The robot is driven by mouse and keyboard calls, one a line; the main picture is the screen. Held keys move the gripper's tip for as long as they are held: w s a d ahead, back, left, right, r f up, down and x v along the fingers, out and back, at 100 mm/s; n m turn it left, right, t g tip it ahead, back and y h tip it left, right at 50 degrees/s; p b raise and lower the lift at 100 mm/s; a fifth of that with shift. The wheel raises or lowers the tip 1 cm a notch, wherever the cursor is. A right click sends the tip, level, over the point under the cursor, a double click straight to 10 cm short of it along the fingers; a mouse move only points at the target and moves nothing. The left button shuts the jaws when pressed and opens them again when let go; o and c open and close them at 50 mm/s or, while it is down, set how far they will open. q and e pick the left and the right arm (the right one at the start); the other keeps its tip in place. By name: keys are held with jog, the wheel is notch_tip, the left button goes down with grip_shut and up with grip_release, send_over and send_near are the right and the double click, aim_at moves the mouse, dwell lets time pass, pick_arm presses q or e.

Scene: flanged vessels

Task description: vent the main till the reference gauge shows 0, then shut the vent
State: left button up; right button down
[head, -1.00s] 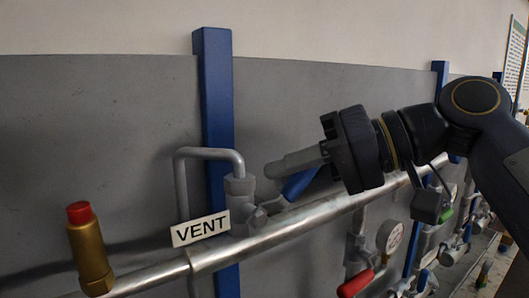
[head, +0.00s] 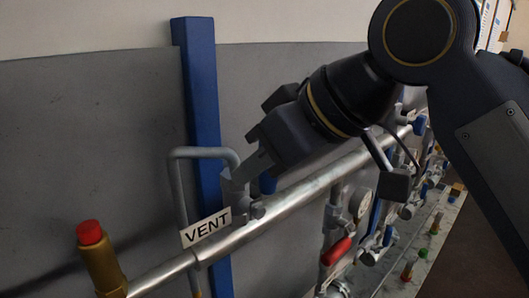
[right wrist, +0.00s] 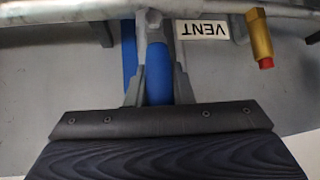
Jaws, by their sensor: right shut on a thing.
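The vent valve (head: 236,190) stands on the long metal main pipe (head: 290,197), beside a white VENT label (head: 206,228). My right gripper (head: 250,170) is shut on the valve's blue handle (head: 267,184). In the right wrist view the blue handle (right wrist: 158,72) lies between the two grey fingers. In the head view the gripper hides most of the handle, so its exact angle is unclear. A round white-faced gauge (head: 360,204) hangs below the pipe; its reading is too small to tell, and I cannot tell whether it is the reference gauge. My left gripper is out of view.
A brass fitting with a red cap (head: 97,255) stands at the lower left. A blue upright (head: 201,110) rises behind the vent. A red-handled valve (head: 336,251) sits below the pipe. More valves and gauges run to the right. The grey panel at left is clear.

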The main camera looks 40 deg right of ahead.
jog(key=shift+a+f, duration=0.1)
jog(key=shift+a, duration=0.1)
dwell(0.5)
jog(key=c, duration=1.3)
grip_release()
jog(key=shift+o, duration=0.2)
jog(key=v, duration=0.8)
jog(key=shift+a+p, duration=0.15)
jog(key=shift+p, duration=0.2)
